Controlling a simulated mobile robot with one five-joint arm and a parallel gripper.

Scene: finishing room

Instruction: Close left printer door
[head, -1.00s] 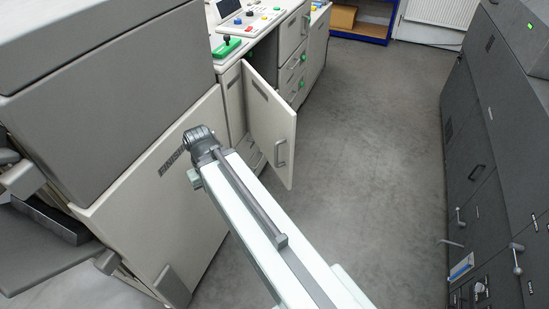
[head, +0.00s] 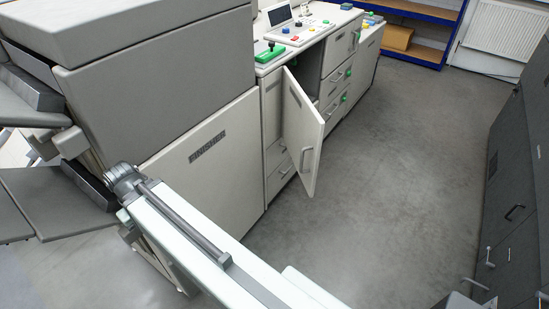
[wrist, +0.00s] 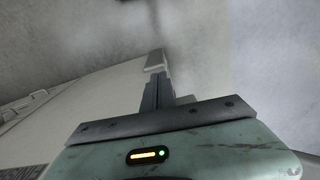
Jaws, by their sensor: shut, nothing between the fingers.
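The open printer door (head: 305,140) is a cream panel with a grey handle, in the middle of the head view. It stands swung out from the cream cabinet front, with a dark opening beside it. My gripper (wrist: 156,82) shows in the wrist view with its dark fingers shut together and nothing held. A pale panel edge lies just beyond the fingertips; I cannot tell whether they touch. The gripper itself is hidden in the head view, where my arm reaches from the lower right. The door is not recognisable in the wrist view.
The large grey and cream finisher unit (head: 200,150) fills the left, with trays (head: 55,200) sticking out. Dark cabinets (head: 515,190) line the right. A blue shelf (head: 425,50) and radiator (head: 497,28) stand at the back. The grey floor between is clear.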

